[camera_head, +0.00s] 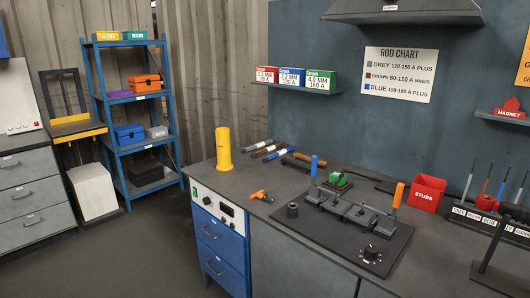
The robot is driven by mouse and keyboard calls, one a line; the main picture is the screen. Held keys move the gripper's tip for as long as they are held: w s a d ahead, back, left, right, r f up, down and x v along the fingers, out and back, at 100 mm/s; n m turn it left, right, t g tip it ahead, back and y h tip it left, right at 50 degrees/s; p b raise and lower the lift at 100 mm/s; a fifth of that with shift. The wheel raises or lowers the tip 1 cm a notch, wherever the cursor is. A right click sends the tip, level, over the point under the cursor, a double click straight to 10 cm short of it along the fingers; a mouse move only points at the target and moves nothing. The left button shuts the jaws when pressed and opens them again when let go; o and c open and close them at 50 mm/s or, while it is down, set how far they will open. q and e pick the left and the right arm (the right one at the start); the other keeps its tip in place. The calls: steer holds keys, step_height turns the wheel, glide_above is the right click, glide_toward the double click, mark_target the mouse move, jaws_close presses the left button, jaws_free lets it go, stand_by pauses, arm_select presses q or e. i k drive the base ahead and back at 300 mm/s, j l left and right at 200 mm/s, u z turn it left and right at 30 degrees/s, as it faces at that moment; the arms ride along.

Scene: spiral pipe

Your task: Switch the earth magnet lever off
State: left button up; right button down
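A dark plate (335,231) with a grey fixture (350,209) lies on the workbench in the right half of the head view. An upright blue handle (314,166) rises at the fixture's left end. An orange handle (398,195) rises at its right end, tilted slightly right. A black knob (370,251) sits near the plate's front corner. A red block labelled MAGNET (510,109) stands on a shelf at the far right. I cannot tell which part is the earth magnet lever. Neither of my grippers shows.
A yellow cylinder (223,149) stands at the bench's left end. Orange pliers-like tool (262,196), several rods (268,151) and a small green-topped block (338,181) lie on the bench. A red STUBS box (428,192) stands right of the fixture. The bench's front left is mostly clear.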

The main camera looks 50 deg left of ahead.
mark_target(342, 174)
steer(key=i+j, duration=0.2)
steer(key=j, duration=0.2)
steer(key=i+j, duration=0.2)
steer(key=j, duration=0.25)
steer(key=i+j+u, duration=0.1)
steer(key=j, duration=0.3)
steer(key=i+j, duration=0.5)
steer(key=j, duration=0.3)
steer(key=i+j+u, duration=0.1)
steer(key=j, duration=0.3)
steer(key=i, duration=0.1)
